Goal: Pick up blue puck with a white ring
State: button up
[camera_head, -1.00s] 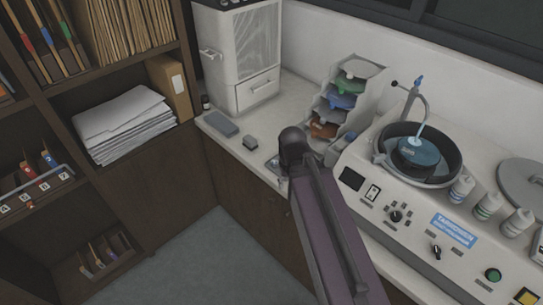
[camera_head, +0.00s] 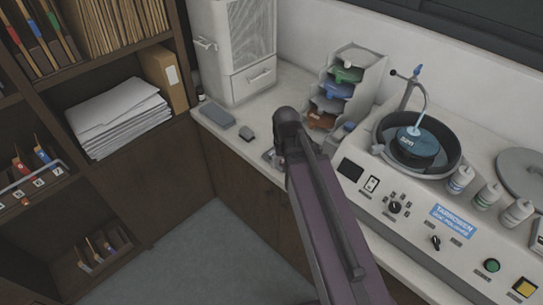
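I cannot make out a blue puck with a white ring for certain. A small blue object (camera_head: 348,127) sits between the sorter rack and the machine, too small to tell whether it has a ring. A larger blue disc (camera_head: 414,148) with white marks lies in the machine's round bowl (camera_head: 455,150). My dark arm reaches up from the bottom edge to a rounded joint over the counter's front edge. My gripper is not clearly visible; the arm hides what is behind it.
A tiered rack (camera_head: 357,72) with green, blue and orange-brown items stands against the wall. A white cabinet (camera_head: 235,50) stands at the counter's back left. White bottles (camera_head: 488,196) line the machine. Shelves stand left.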

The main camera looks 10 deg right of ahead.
jog(key=w+f+m+b, duration=0.1)
jog(key=w+m, duration=0.6)
jog(key=w, duration=1.2)
jog(key=shift+w+f+m, duration=0.2)
jog(key=shift+w+m, duration=0.1)
jog(key=shift+m, duration=0.1)
jog(key=shift+f, duration=0.1)
jog(key=b, duration=0.9)
send_over(272, 154)
jog(key=f, duration=0.8)
jog(key=shift+w+a+f, duration=0.15)
jog(key=shift+w+f, duration=0.05)
jog(key=shift+w, duration=0.15)
jog(key=shift+f, duration=0.15)
jog(key=f+b, duration=0.3)
jog(key=shift+s, duration=0.2)
jog(key=shift+f+b, duration=0.95)
jog(key=shift+b, duration=0.05)
jog(key=c, duration=1)
